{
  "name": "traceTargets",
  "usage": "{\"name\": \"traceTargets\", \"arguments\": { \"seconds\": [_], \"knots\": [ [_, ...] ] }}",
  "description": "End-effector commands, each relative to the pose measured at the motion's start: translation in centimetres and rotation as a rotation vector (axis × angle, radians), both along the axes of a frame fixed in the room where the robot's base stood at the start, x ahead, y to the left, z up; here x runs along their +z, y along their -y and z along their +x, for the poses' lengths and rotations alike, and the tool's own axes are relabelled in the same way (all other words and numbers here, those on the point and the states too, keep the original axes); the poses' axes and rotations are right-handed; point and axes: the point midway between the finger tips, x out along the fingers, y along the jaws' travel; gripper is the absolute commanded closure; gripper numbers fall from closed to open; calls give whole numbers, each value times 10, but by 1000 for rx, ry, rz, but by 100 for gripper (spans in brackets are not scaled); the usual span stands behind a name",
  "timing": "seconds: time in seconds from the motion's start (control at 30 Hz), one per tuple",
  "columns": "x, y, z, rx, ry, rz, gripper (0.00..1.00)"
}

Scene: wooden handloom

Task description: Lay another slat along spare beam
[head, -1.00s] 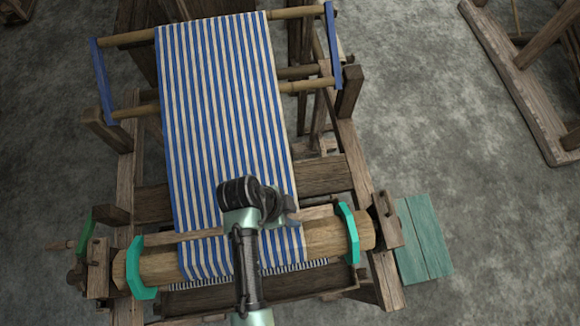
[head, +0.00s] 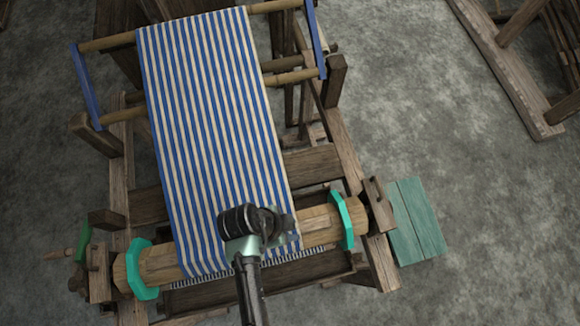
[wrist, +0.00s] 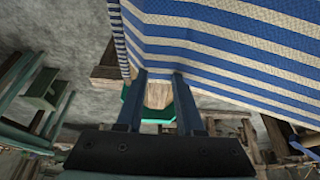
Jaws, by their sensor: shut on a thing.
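The thick round wooden beam (head: 180,262) lies across the near end of the loom, with a teal ring near each end. Striped blue and white cloth (head: 205,150) runs down over its middle. My gripper (head: 283,222) is over the beam, right of its middle, at the cloth's right edge.
A teal board (head: 415,222) lies right of the loom. Wooden posts and brackets stand at both beam ends. Blue side bars (head: 86,88) flank the cloth further back. Grey floor (head: 430,130) is open to the right.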

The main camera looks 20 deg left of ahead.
Motion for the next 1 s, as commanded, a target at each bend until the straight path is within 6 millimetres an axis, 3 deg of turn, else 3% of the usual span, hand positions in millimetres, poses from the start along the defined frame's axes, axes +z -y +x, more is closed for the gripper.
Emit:
{"name": "traceTargets", "arguments": {
  "seconds": [0.13, 0.17, 0.33, 0.77, 1.0],
  "knots": [
    [0, 0, 0, 0, 0, 0, 100],
    [0, 0, 0, 0, 0, 0, 60],
    [0, 0, 0, 0, 0, 0, 29],
    [0, 0, 0, 0, -1, 0, 28],
    [21, -8, -4, 0, 2, 1, 28]
  ]
}}
